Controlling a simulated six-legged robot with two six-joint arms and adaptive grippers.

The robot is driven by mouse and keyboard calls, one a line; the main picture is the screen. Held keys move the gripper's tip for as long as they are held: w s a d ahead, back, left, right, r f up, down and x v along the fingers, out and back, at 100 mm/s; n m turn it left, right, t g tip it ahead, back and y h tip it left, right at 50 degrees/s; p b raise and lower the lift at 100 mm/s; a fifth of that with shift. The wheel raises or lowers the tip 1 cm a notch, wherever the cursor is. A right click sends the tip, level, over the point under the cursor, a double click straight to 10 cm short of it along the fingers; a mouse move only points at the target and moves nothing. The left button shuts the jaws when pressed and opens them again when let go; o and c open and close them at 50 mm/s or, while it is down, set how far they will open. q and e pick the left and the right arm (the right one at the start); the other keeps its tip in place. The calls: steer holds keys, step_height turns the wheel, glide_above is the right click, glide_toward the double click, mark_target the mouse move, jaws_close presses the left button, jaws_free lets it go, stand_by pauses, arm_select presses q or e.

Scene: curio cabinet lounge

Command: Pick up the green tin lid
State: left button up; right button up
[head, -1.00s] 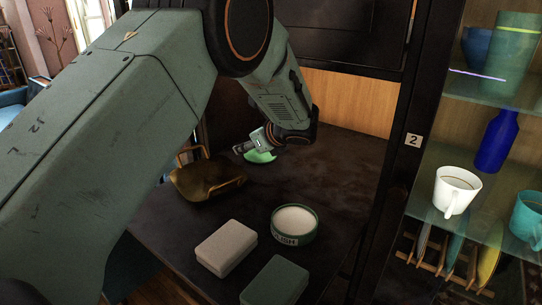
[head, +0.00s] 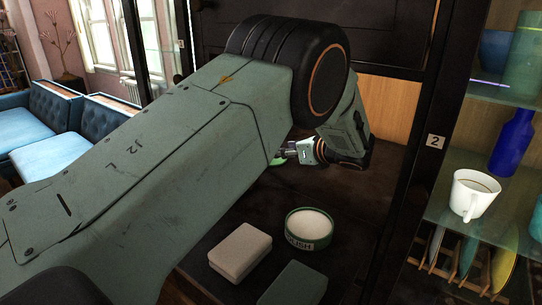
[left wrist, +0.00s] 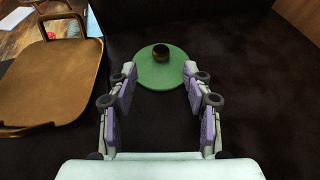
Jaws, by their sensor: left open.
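The green tin lid (left wrist: 163,74) is a round green disc with a dark knob in its middle. It lies on the dark tabletop in the left wrist view, just beyond the fingertips of my left gripper (left wrist: 160,85). The gripper is open, with its fingers apart and pointing toward the lid, one toward each side. Nothing is held between them. In the head view only a green sliver of the lid (head: 279,160) shows, beside my left gripper (head: 290,152); my left arm hides the rest. My right gripper is not in view.
A brass tray (left wrist: 50,85) stands left of the lid in the left wrist view. An open round tin (head: 309,229), a pale block (head: 240,251) and a green block (head: 296,285) sit on the tabletop's near part. A glass-shelved cabinet with a white mug (head: 474,194) stands at right.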

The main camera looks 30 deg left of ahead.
mark_target(282, 163)
arm_select(q)
steer(key=w+a+f, duration=0.1)
steer(key=a, duration=0.1)
steer(key=shift+w+a+f, duration=0.3)
steer(key=shift+w+f, duration=0.05)
steer(key=shift+f, duration=0.05)
steer(key=a, duration=0.3)
steer(key=shift+w+a+f+p, duration=0.15)
steer(key=shift+a+f+p, duration=0.1)
steer(key=shift+a+p, duration=0.1)
steer(key=shift+w+a+f, duration=0.15)
steer(key=shift+a, duration=0.1)
steer(key=shift+w+a+f, duration=0.2)
steer(key=shift+w+f, duration=0.1)
steer(key=shift+w, duration=0.05)
steer(key=shift+s+d+r, duration=0.15)
steer(key=shift+s+r, duration=0.15)
steer(key=c, duration=0.4)
steer(key=shift+w+f, duration=0.15)
steer(key=shift+f, duration=0.05)
steer(key=c, duration=0.5)
jaws_close()
